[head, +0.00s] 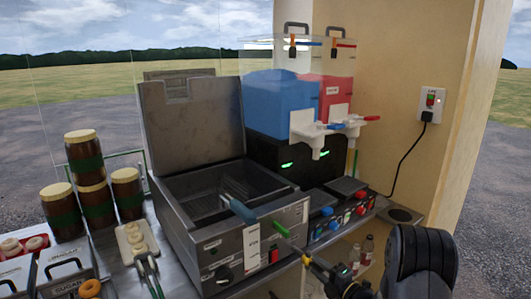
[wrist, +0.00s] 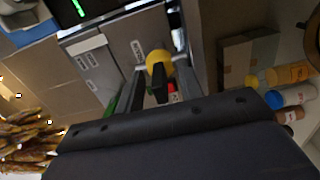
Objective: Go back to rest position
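My gripper (head: 312,252) is at the lower right in the head view, in front of the fryer's right front corner. It looks open, with its two fingers apart, and no held object is clear. In the wrist view my gripper (wrist: 155,88) shows two spread fingers with a round yellow and black part between them; I cannot tell what that part is. The steel fryer (head: 250,245) has its lid up, and a basket with a teal handle (head: 243,211) sits in it. A dark body of my arm hides much of the wrist view's lower half.
A slush machine with blue (head: 280,103) and red (head: 333,92) tanks stands behind the fryer. Brown jars (head: 92,203) are stacked at left, near tongs (head: 148,272). Bottles (head: 367,250) stand below the counter. A wall socket (head: 432,103) has a hanging cable. A cardboard box (wrist: 248,60) shows in the wrist view.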

